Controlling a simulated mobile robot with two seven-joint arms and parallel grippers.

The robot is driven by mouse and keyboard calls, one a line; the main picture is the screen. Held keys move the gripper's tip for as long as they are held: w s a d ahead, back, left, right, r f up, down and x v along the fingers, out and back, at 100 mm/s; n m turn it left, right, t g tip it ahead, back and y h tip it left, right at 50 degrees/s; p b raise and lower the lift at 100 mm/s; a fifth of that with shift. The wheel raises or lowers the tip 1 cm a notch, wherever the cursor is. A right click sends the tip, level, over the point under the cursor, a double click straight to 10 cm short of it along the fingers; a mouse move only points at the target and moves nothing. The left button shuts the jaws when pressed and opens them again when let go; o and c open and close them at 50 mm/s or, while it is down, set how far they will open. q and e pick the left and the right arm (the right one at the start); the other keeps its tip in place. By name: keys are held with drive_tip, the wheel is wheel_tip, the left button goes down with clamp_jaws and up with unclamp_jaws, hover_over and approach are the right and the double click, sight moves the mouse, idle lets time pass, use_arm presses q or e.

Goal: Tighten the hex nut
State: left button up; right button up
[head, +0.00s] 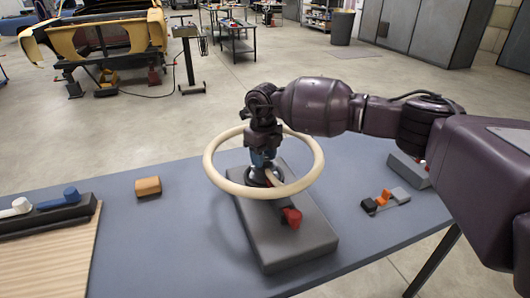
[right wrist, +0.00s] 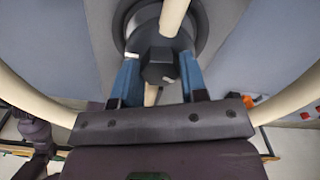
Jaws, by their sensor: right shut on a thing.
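A dark hex nut (right wrist: 158,67) sits at the hub of a cream ring-shaped wheel (head: 212,168) in the right wrist view. My right gripper (head: 263,160) points down inside the ring, with its blue fingers on either side of the nut and shut on it. In the head view the gripper and hub hide the nut. The wheel stands above a grey block (head: 285,243) on the table, and a cream spoke crosses near the nut. A red-tipped part (head: 292,217) lies on top of the block. My left gripper is not in view.
The blue-grey table (head: 165,235) holds an orange-brown block (head: 148,187), a dark rack with white and blue handles (head: 50,216) at left, and small orange and black pieces (head: 383,198) at right.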

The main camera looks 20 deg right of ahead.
drive_tip(key=m+p, duration=0.2)
drive_tip(key=shift+r+m, duration=0.35)
drive_tip(key=shift+m, duration=0.05)
drive_tip(key=shift+m+p, duration=0.55)
drive_tip(key=shift+m, duration=0.35)
drive_tip(key=shift+m+p, duration=0.35)
drive_tip(key=shift+m, duration=0.15)
drive_tip(key=m+p, duration=0.2)
drive_tip(key=m, duration=0.1)
drive_tip(key=shift+f+m+p, duration=0.1)
drive_tip(key=shift+m+p, duration=0.2)
drive_tip(key=shift+m, duration=0.1)
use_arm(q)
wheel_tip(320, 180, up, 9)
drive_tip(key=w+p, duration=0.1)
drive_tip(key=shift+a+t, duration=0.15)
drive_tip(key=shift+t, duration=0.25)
use_arm(e)
drive_tip(key=shift+f+m, duration=0.15)
drive_tip(key=shift+m, duration=0.75)
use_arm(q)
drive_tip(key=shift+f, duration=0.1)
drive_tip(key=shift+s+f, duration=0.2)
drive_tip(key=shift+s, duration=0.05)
use_arm(e)
drive_tip(key=o, duration=0.9)
